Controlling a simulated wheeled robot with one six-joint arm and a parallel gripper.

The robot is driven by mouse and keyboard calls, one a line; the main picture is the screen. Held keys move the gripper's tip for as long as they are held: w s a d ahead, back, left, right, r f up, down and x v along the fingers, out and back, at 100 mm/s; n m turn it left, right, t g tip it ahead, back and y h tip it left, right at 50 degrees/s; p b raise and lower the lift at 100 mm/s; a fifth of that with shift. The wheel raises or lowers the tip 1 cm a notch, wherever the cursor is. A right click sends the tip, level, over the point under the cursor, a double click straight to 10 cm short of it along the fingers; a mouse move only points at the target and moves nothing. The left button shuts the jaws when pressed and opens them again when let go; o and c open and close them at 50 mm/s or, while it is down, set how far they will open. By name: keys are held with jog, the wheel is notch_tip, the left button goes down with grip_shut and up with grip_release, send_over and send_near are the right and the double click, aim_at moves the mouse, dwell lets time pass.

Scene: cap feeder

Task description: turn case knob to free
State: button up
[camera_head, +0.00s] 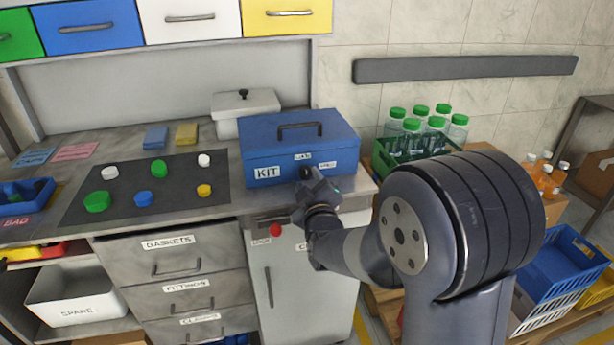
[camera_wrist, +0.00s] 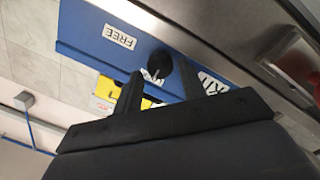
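The blue case (camera_head: 262,148) stands on the right end of the worktop, with a KIT label on its front and a dark handle on its lid. In the wrist view, its blue front (camera_wrist: 85,30) carries a FREE label (camera_wrist: 120,37), a KIT label and a third label partly hidden. A black round knob (camera_wrist: 159,72) sticks out from this front, near the third label. My gripper (camera_wrist: 160,88) is open, its two dark fingers apart with the knob showing between their tips. I cannot tell whether either finger touches it. In the head view, my gripper (camera_head: 308,182) is at the case's lower front.
Below my gripper is a cabinet door with a red knob (camera_head: 276,230).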

aim_at(305, 172)
jog(key=shift+x, duration=1.4)
jog(key=c, duration=0.7)
